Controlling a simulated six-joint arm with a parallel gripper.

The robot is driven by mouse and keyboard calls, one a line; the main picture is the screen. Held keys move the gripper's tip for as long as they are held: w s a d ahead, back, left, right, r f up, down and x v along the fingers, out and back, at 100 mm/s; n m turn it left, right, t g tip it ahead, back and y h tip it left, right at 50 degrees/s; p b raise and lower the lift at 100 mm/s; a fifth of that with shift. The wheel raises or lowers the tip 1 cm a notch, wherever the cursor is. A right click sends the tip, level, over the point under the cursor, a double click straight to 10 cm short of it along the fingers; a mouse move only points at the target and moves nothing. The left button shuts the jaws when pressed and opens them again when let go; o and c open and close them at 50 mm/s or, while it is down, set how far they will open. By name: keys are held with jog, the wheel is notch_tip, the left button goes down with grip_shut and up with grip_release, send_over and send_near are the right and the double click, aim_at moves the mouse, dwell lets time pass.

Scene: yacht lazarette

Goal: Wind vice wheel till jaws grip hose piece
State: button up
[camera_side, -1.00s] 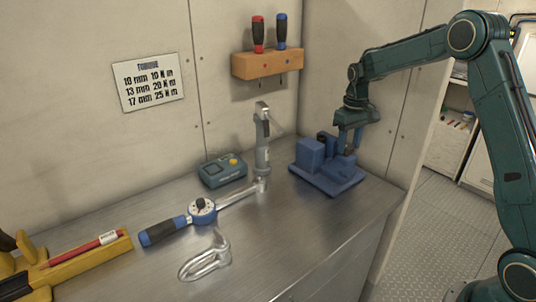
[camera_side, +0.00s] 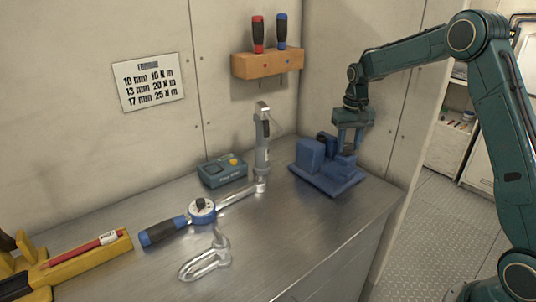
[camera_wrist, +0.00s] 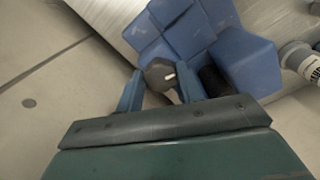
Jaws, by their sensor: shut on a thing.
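The blue vice (camera_side: 326,178) stands on the bench in the side view, and its blocks fill the top of the wrist view (camera_wrist: 185,35). My gripper (camera_side: 348,150) points down over the vice's right part. In the wrist view its two blue fingers (camera_wrist: 160,88) are shut on the dark vice wheel (camera_wrist: 157,74), one on each side. The wheel has a small white mark. A dark piece (camera_wrist: 213,80), seemingly the hose piece, sits beside the large right-hand vice block, partly hidden by a finger. I cannot tell whether the vice jaws touch it.
A torque wrench (camera_side: 203,210), a teal box (camera_side: 222,170), an upright metal tool (camera_side: 262,145) and a shackle (camera_side: 206,262) lie left of the vice. A wooden rack (camera_side: 267,64) with screwdrivers hangs above. The bench's front right is clear.

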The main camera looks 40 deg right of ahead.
jog(key=shift+m, duration=1.1)
jog(key=o, duration=1)
jog(key=shift+n, duration=0.4)
